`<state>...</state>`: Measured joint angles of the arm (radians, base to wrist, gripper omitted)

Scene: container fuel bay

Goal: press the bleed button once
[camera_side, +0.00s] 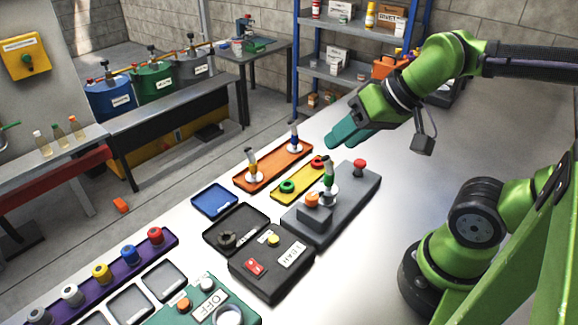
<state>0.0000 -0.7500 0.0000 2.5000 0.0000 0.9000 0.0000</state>
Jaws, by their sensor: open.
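No label reading "bleed" can be made out, so I cannot tell which button is the bleed button. A yellow round button (273,239) sits on a black box (270,272), beside a red rocker switch (254,266) and a white label. A red mushroom button (359,166) stands at the far end of a grey unit (340,207). An orange button (184,305) is on the green panel (158,316) in front. My gripper (343,137) has teal fingers and is open and empty. It hangs above the table, beyond the red mushroom button and apart from everything.
A purple rack (115,268) holds several coloured caps. The white table is clear to the right.

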